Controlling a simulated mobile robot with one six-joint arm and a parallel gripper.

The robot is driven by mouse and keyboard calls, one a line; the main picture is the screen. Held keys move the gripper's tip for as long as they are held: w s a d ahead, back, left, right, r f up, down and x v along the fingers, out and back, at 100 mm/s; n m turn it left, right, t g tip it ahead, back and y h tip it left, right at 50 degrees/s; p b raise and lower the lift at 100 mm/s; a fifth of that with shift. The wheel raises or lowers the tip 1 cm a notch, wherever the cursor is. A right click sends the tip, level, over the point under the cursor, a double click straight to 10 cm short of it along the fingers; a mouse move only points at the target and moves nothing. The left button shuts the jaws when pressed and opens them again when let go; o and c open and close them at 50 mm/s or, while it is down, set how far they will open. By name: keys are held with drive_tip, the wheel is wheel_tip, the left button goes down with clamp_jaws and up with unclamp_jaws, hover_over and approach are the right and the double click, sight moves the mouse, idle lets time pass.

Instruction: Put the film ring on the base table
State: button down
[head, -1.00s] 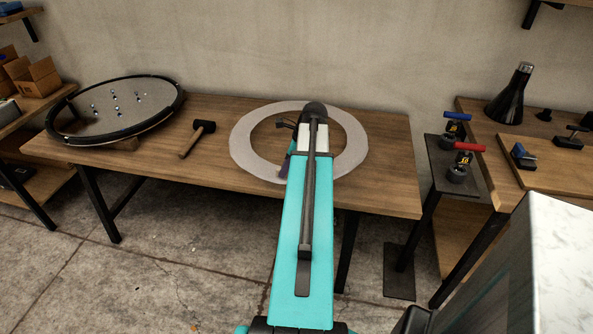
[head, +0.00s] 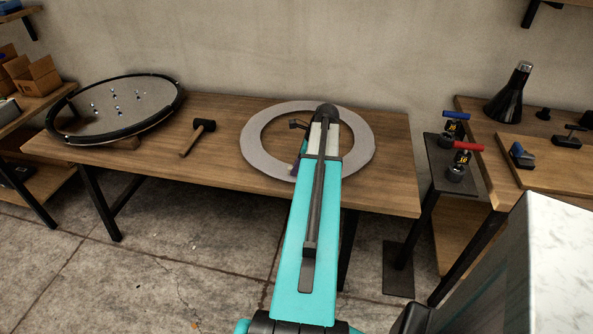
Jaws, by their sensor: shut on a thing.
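The film ring (head: 258,155) is a flat, pale grey ring over the right half of the wooden table (head: 395,190). I cannot tell whether it touches the tabletop or is held just above it. My teal arm reaches over the ring's near right part and hides some of it. My gripper (head: 300,152) shows only partly, at the ring's near left side beside the arm. It is shut on the ring's edge, with its fingertips mostly hidden. A round, black-rimmed disc (head: 150,95) with several small bright pieces on it sits at the table's left end.
A black-headed mallet (head: 203,126) lies between the disc and the ring. A narrow dark stand (head: 440,165) with red- and blue-handled tools is right of the table. A bench with a black cone (head: 510,92) stands further right. A white-topped block (head: 560,235) fills the lower right.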

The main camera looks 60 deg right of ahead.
drive_tip(key=shift+f, duration=1)
drive_tip(key=c, duration=1.7)
unclamp_jaws()
drive_tip(key=shift+c, duration=0.2)
drive_tip(key=b+v, duration=0.1)
drive_tip(key=v, duration=1.1)
